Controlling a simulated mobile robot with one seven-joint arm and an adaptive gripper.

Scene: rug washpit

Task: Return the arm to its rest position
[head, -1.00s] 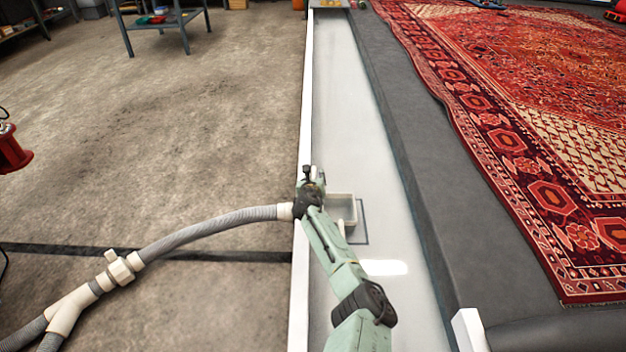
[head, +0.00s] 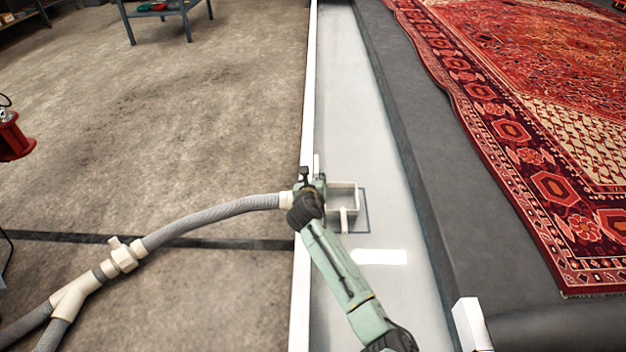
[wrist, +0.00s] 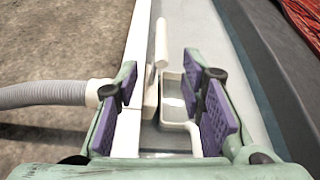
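My green arm (head: 342,275) reaches forward over the pale trough. My gripper (wrist: 165,85) has its two purple-padded fingers wide apart in the wrist view. A white upright handle-like piece (wrist: 161,38) shows between and beyond the fingers; I see no finger closed on it. The gripper is small in the head view (head: 312,182), over the trough's left edge, and my wrist partly hides what lies below it.
A grey hose (head: 210,215) with white fittings meets the white trough wall (head: 299,285) beside my gripper. A small white open box (head: 343,187) sits in the trough (head: 400,290). A patterned red rug (head: 530,150) lies to the right. Open floor (head: 150,130) is to the left.

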